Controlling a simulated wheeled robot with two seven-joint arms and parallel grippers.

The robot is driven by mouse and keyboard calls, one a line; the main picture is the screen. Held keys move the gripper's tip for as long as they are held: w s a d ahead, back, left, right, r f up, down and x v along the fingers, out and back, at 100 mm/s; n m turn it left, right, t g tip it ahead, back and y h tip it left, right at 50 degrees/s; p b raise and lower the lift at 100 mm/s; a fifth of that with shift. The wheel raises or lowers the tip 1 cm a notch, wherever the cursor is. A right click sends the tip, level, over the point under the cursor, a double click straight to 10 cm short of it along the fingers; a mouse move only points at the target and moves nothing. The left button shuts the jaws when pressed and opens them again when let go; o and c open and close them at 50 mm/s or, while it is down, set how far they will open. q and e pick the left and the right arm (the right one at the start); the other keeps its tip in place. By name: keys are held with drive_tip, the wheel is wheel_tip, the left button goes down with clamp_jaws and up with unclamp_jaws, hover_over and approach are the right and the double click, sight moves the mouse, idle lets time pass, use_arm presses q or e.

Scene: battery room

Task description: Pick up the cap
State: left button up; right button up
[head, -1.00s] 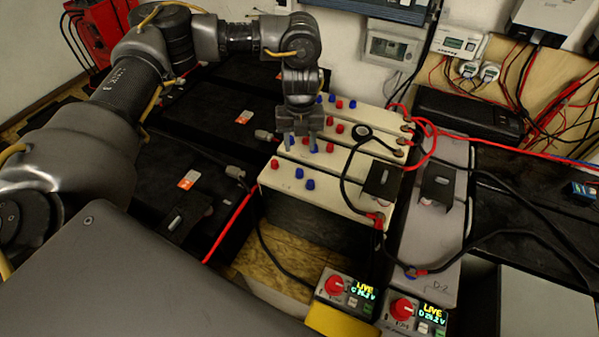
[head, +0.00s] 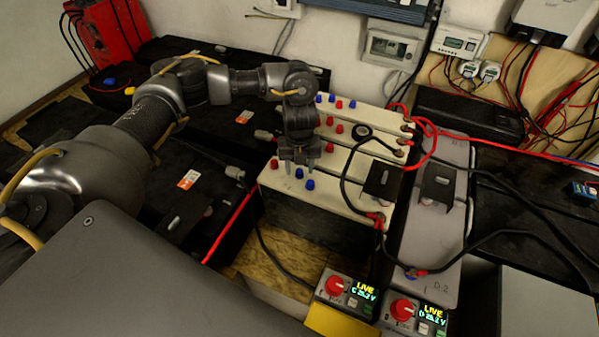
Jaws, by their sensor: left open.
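Several small red and blue caps sit on top of the cream batteries in the middle. On the front battery (head: 335,200) are a red cap (head: 274,164), a blue cap (head: 299,173) and another blue cap (head: 310,184). I cannot tell which cap is meant. My left gripper (head: 299,167) points down over this battery's left end, open, its fingers around or just above the blue cap nearest it. I cannot tell whether they touch it. The gripper and wrist hide part of the batteries behind. My right gripper is not in view.
Black cables and a red cable loop (head: 428,135) run over the batteries' right ends. Two control boxes with lit displays (head: 345,293) stand in front. A grey battery row (head: 432,220) lies to the right. Black batteries (head: 180,190) lie to the left.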

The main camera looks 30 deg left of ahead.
use_arm(q)
drive_tip(key=shift+f, duration=0.5)
clamp_jaws()
drive_tip(key=shift+r, duration=0.15)
